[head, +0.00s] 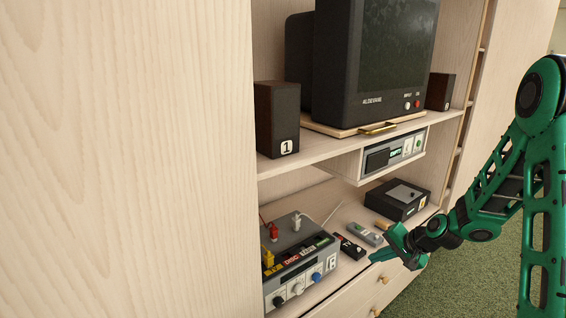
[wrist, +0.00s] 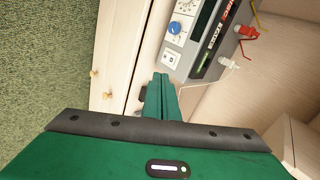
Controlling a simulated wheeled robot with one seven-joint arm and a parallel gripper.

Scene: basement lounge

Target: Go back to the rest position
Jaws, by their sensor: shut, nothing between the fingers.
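My gripper (head: 385,252) is green and shows at the right of the head view, in front of the lower shelf of the wooden unit. In the wrist view its fingers (wrist: 161,98) are together and empty, close to the shelf's front edge. My green arm reaches in from the right side of the head view. A small black device (head: 349,249) and a grey remote-like device (head: 365,233) lie on the shelf just left of the fingertips; I cannot tell whether the fingers touch anything.
A grey console (head: 300,262) with knobs and coloured plugs stands left on the lower shelf. A black box (head: 398,199) stands further right. Above are a television (head: 385,60), speakers (head: 277,118) and a slot unit (head: 393,151). Drawers with knobs (head: 384,281) are below; green carpet (head: 425,285) is open.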

